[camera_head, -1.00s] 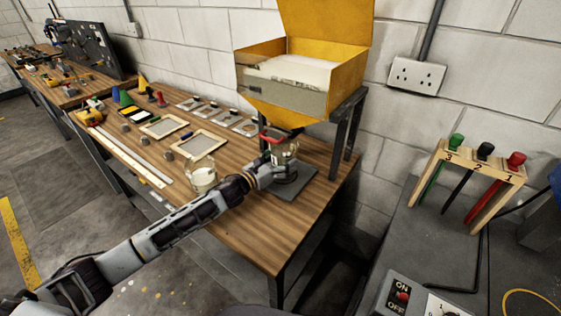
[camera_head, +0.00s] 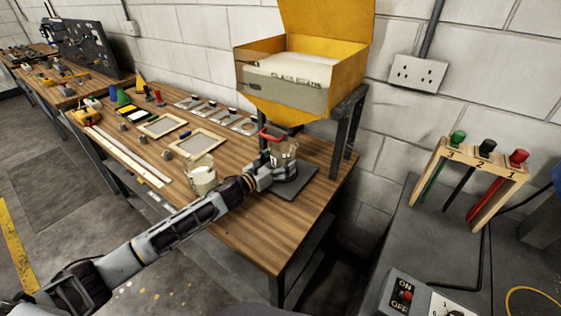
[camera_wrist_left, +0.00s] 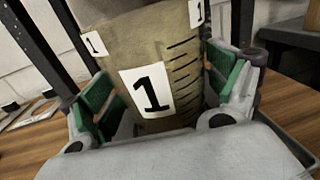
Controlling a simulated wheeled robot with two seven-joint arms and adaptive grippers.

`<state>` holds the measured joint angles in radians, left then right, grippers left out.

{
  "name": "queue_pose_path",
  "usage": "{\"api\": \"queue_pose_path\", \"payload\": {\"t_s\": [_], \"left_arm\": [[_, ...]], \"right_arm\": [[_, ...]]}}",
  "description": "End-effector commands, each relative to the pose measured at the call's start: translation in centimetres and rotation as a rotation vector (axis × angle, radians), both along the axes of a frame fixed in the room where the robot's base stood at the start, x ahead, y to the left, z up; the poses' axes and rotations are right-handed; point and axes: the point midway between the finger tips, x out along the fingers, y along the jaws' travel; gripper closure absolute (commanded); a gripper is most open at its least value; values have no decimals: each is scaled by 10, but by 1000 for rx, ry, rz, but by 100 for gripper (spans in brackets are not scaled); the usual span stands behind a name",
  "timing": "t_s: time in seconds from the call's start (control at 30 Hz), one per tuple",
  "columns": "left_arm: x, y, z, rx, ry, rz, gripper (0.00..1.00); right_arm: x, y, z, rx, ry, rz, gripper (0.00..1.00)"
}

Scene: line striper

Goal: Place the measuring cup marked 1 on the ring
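The measuring cup marked 1 (camera_wrist_left: 150,75) is a sandy-brown cup with black graduation lines and white labels. In the left wrist view it stands between the green finger pads of my left gripper (camera_wrist_left: 158,95). The left pad is close against its side; a dark gap shows by the right pad, so I cannot tell whether they grip. In the head view, my left gripper (camera_head: 278,172) reaches the cup (camera_head: 284,155) over a dark plate (camera_head: 298,187) below the yellow hopper (camera_head: 300,85). Several small plates with round shapes (camera_head: 244,126) lie along the table's back; I cannot tell which is the ring. My right gripper is not in view.
Another clear cup with pale contents (camera_head: 202,180) stands left of my gripper. Wooden frames (camera_head: 198,143) lie farther back. The dark hopper stand (camera_head: 344,130) is close behind the cup. A numbered rack (camera_head: 475,172) stands on the bench at right.

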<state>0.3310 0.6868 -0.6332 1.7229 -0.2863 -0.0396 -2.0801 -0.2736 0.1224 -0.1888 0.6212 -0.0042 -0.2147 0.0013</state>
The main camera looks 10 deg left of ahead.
Motion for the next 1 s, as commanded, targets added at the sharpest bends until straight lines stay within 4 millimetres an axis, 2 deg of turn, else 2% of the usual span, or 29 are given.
{"api": "queue_pose_path", "payload": {"t_s": [0.5,0.67,1.0], "left_arm": [[0,0,1,0,0,0,0],[-2,2,3,1,1,0,0],[-24,15,1,2,1,0,0]], "right_arm": [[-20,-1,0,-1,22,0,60],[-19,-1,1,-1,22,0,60],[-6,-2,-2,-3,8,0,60]]}}
